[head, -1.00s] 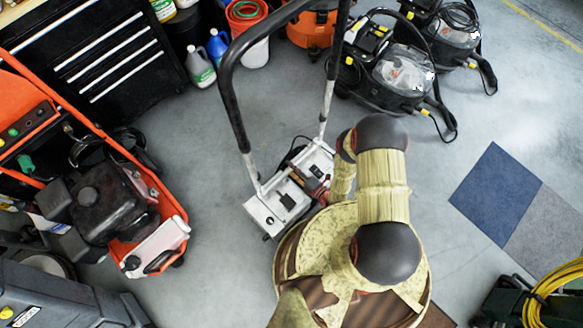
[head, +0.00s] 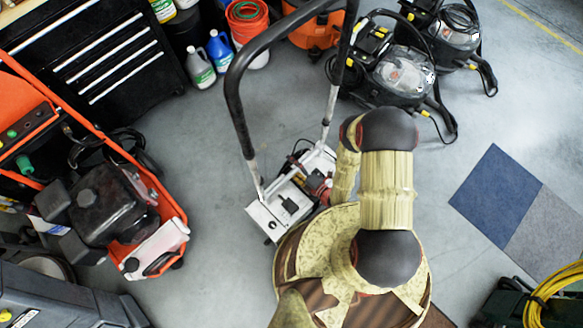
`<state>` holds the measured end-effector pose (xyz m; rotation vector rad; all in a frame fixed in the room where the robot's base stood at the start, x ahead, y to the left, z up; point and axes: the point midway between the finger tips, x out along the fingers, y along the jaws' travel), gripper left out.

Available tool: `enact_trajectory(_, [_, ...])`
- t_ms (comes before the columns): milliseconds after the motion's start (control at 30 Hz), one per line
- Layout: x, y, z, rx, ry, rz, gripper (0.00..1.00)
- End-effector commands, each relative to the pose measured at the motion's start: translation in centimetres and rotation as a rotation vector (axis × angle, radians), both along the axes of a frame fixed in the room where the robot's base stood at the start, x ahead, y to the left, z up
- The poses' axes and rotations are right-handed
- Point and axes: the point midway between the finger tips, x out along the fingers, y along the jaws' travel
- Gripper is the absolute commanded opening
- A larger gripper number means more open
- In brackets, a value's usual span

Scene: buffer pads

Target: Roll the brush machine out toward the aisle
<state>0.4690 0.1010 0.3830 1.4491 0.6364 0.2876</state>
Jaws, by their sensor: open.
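The brush machine stands on the floor in the middle of the head view. It has a silver-white deck (head: 266,217) and a tall black loop handle (head: 236,105) on two silver legs. The handle leans up toward the top of the picture. My gripper (head: 319,187) is low by the right part of the deck, at the end of my arm. It shows only as a small dark and reddish shape, partly hidden by my arm. It is open; I cannot tell whether it touches the machine. The machine's underside and brush are hidden.
An orange-framed engine machine (head: 165,225) stands at left, below a black drawer cabinet (head: 95,50). Bottles (head: 200,68) and black vacuum machines (head: 400,75) stand along the top. A blue floor mat (head: 495,195) and yellow hose (head: 548,293) are at right. The floor between is clear.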

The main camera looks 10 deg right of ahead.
Motion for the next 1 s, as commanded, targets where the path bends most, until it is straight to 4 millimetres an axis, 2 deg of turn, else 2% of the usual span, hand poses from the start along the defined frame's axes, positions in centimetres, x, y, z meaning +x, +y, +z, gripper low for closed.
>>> enact_trajectory(33, [0.6, -0.1, 2.2, 0.018, -0.032, -0.001, 0.80])
enact_trajectory(267, [0.7, 0.0, 4.5, 0.020, -0.033, -0.001, 0.80])
enact_trajectory(300, [0.8, 0.0, 4.7, 0.019, -0.034, 0.001, 0.77])
enact_trajectory(367, [0.8, -0.1, 4.9, 0.018, -0.035, 0.000, 0.61])
enact_trajectory(433, [0.7, 0.0, 4.9, 0.017, -0.031, 0.000, 0.36])
enact_trajectory(1000, [0.5, -0.1, 4.6, 0.014, -0.026, -0.004, 0.36])
